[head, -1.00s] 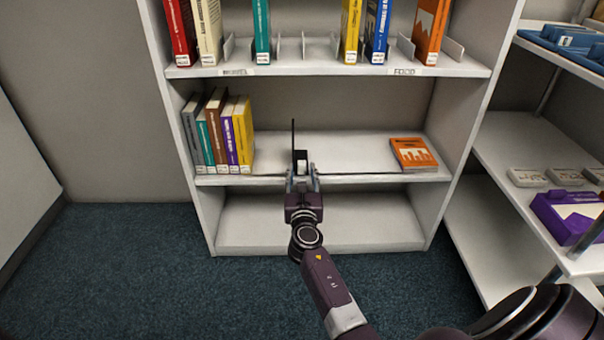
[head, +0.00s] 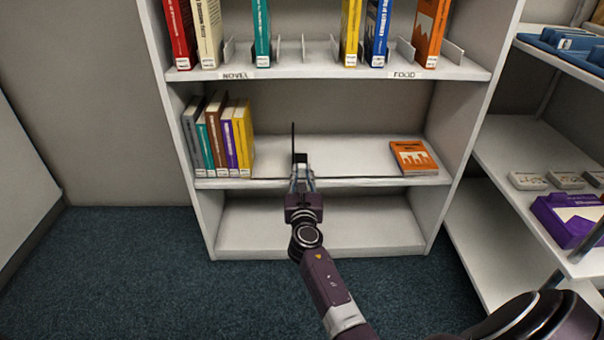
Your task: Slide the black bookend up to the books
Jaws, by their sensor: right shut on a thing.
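The black bookend (head: 294,140) stands upright on the middle shelf, seen almost edge-on as a thin dark plate. A row of several books (head: 217,141) stands at the left end of that shelf, with grey, teal, brown, purple and yellow spines, leaning slightly. A clear gap of shelf lies between the yellow book and the bookend. My right gripper (head: 301,176) reaches in over the shelf's front edge and is shut on the bookend's lower part. The exact contact is partly hidden by the fingers. My left gripper is not in view.
An orange book (head: 413,156) lies flat at the right of the middle shelf (head: 350,155). The upper shelf (head: 300,67) holds several upright books and dividers. A side rack (head: 520,150) with boxes stands at the right. The bottom shelf (head: 320,225) is empty.

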